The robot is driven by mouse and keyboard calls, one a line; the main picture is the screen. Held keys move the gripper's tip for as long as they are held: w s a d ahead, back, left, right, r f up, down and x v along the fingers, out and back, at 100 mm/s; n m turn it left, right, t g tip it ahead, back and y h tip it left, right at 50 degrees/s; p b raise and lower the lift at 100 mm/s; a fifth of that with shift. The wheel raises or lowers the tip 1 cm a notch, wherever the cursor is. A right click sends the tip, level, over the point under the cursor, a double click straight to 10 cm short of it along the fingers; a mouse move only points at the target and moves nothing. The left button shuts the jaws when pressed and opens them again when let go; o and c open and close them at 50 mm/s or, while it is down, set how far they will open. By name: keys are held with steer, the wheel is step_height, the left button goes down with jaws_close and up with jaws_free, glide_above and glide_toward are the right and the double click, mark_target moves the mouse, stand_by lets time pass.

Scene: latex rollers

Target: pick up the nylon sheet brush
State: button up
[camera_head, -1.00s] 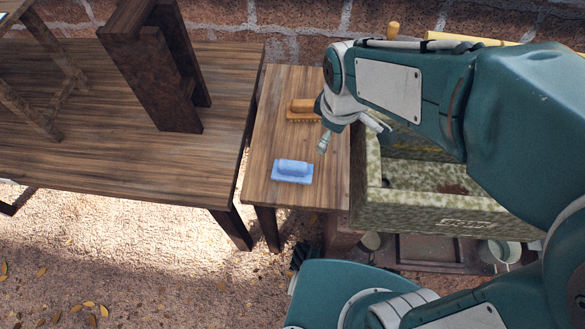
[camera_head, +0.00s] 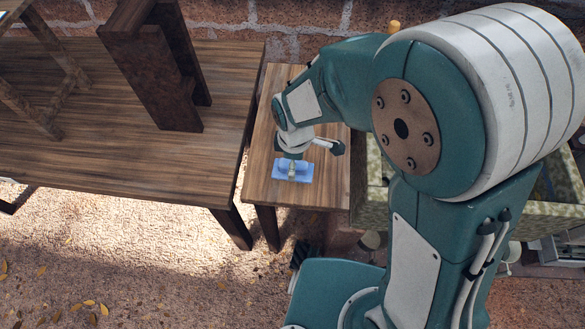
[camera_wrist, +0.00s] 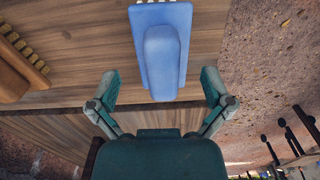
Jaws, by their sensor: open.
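A blue brush with a raised rounded grip on a flat base (camera_head: 304,175) lies on the small wooden table. In the wrist view the blue brush (camera_wrist: 162,55) is at the top centre, with a few pale bristles showing at its upper edge. My gripper (camera_head: 292,168) is over the brush in the head view and covers part of it. In the wrist view my gripper (camera_wrist: 160,84) is open, with one finger to each side of the brush's near end. I see no contact. The height of the fingers above the brush is hard to judge.
A wooden brush with pale bristles (camera_wrist: 18,75) lies on the table to the left in the wrist view; my arm hides it in the head view. A larger wooden table (camera_head: 100,170) is at the left. A mossy stone trough (camera_head: 368,210) is at the right.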

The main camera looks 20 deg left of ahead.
steer(key=f, duration=0.4)
steer(key=shift+s+a, duration=0.1)
steer(key=shift+a, duration=0.1)
steer(key=c, duration=1)
steer(key=shift+c, duration=0.2)
steer(key=shift+r, duration=0.3)
steer(key=r, duration=0.3)
steer(key=shift+s+d, duration=0.15)
steer(key=shift+s, duration=0.05)
steer(key=s+d+r, duration=0.9)
steer(key=s, duration=0.1)
steer(key=shift+r, duration=0.2)
steer(key=shift+s, duration=0.1)
